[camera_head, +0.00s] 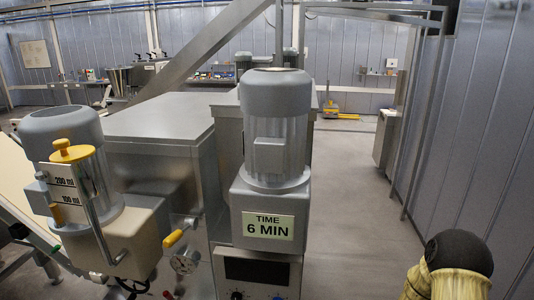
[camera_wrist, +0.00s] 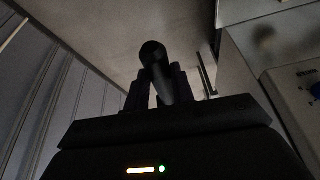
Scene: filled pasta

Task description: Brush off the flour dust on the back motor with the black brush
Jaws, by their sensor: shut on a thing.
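A grey motor (camera_head: 275,125) stands upright in the middle of the head view, on a grey housing. Its flat top looks slightly paler; I cannot clearly make out flour dust. Another grey motor (camera_head: 66,150) stands at the left, partly behind a measuring cup. Smaller grey motor-like shapes (camera_head: 243,62) show farther back, partly hidden. I cannot tell for sure which is the back motor. In the wrist view my gripper (camera_wrist: 157,84) is shut on a dark rod-like thing with a rounded end, seemingly the black brush (camera_wrist: 153,55). Its bristles cannot be made out. The head view does not show the gripper.
A yellow-lidded measuring cup (camera_head: 75,180) stands at the left. A "TIME 6 MIN" sign (camera_head: 268,226) is on the middle housing. A large metal box (camera_head: 160,120) lies between the motors. A slanted metal beam (camera_head: 215,45) crosses behind. Open floor (camera_head: 350,200) lies right of the machine, before a metal wall (camera_head: 465,130).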

